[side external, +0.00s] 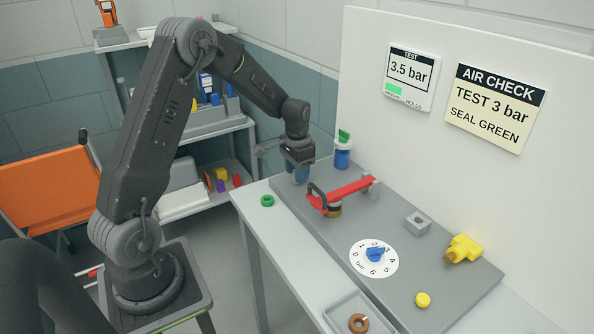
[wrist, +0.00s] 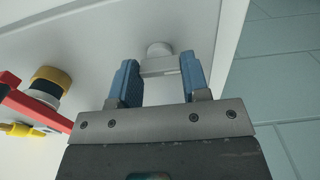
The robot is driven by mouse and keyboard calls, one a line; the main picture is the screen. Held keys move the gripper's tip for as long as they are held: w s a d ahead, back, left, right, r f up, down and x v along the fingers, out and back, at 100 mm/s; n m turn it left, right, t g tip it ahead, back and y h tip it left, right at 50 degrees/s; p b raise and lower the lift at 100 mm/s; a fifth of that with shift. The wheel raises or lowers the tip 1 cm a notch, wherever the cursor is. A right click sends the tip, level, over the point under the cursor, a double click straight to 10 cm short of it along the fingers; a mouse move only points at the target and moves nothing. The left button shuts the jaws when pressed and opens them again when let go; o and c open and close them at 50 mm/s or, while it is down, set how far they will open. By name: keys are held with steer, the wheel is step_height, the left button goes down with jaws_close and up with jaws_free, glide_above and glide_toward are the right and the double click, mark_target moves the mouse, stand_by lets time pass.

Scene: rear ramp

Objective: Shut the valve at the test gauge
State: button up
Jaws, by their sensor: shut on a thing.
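My gripper (side external: 298,172) is low over the far left corner of the grey board. In the wrist view its two blue fingers (wrist: 158,68) are on either side of a pale grey bar-shaped handle (wrist: 160,66) with a round knob behind it, and they are closed on it. In the side view the fingers hide this handle. The test gauge (side external: 410,77) on the wall panel reads 3.5 bar, with a green patch lit. Whether the handle is the valve's, I cannot tell for sure.
A red lever (side external: 345,191) on a brass fitting lies close right of my gripper. A blue fitting with a green top (side external: 342,150) stands behind. A blue dial knob (side external: 375,254), yellow fitting (side external: 463,248) and yellow disc (side external: 423,299) are farther right. A green ring (side external: 267,200) lies on the bench.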

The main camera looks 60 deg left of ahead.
steer(key=shift+r, duration=0.1)
stand_by(0.3)
steer(key=o, duration=0.9)
step_height(320, 180, up, 14)
steer(key=shift+f, duration=0.15)
steer(key=s+d+r+t, duration=0.1)
steer(key=s+d+r, duration=0.2)
steer(key=s+d, duration=0.25)
steer(key=s+d+r+t, duration=0.2)
steer(key=s+d+r, duration=0.2)
steer(key=d, duration=0.3)
steer(key=s+d+t, duration=0.1)
steer(key=s+d, duration=0.1)
steer(key=s, duration=0.2)
steer(key=s+d+f, duration=0.1)
steer(key=s+d, duration=0.2)
steer(key=s, duration=0.1)
steer(key=s+d+t, duration=0.1)
steer(key=s+d, duration=0.1)
steer(key=s, duration=0.2)
steer(key=shift+s+d+f+t, duration=0.1)
steer(key=shift+d+f+t, duration=0.1)
steer(key=shift+f+t, duration=0.15)
